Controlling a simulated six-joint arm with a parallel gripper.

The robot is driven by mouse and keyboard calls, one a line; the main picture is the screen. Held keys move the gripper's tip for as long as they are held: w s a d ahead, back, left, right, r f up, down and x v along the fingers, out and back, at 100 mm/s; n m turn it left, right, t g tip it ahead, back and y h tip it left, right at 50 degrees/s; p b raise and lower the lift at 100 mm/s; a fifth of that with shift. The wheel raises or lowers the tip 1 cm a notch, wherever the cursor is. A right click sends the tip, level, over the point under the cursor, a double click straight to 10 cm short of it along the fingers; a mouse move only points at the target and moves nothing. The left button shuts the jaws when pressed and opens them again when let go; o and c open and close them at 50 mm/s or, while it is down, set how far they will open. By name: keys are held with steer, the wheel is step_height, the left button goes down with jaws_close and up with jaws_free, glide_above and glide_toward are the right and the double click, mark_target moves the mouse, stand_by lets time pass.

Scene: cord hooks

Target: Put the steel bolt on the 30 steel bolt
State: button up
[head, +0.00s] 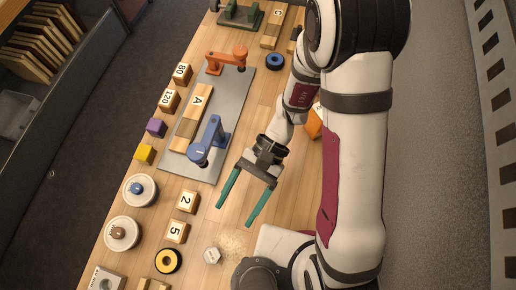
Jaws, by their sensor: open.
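A pale grey hexagonal piece (212,255), which looks like the head of a steel bolt, lies on the wooden table near some light shavings. My gripper (235,215) has two teal fingers spread apart with nothing between them. It is above the table, up and to the right of the hexagonal piece. No thing marked 30 can be made out. A grey block with small lettering (106,279) is cut off at the bottom left edge, and its label is too small to read.
Bare table lies beneath my gripper.

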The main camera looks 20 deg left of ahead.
steer(key=w+d+r+t, duration=0.4)
steer(key=d+r, duration=0.1)
steer(key=r, duration=0.2)
steer(key=shift+w+d+r+t, duration=0.2)
steer(key=shift+r+t, duration=0.1)
steer(key=shift+t, duration=0.1)
steer(key=shift+o, duration=0.4)
steer(key=d+r+m+t+h, duration=0.1)
steer(key=d+r+m+t, duration=0.1)
steer(key=d+r+t, duration=0.3)
steer(key=d+t, duration=0.1)
steer(key=d, duration=0.3)
steer(key=shift+r+m+h, duration=0.3)
steer(key=shift+m+h, duration=0.1)
steer(key=shift+a, duration=0.1)
steer(key=a+n+g, duration=0.2)
steer(key=a+n, duration=0.3)
steer(key=a, duration=0.3)
steer(key=n+h, duration=0.5)
steer(key=n, duration=0.5)
glide_toward(211, 255)
steer(key=shift+g, duration=0.4)
steer(key=x, duration=1)
steer(key=shift+w+d+f, duration=0.15)
steer(key=shift+w+f, duration=0.1)
steer(key=shift+f, duration=0.15)
jaws_close()
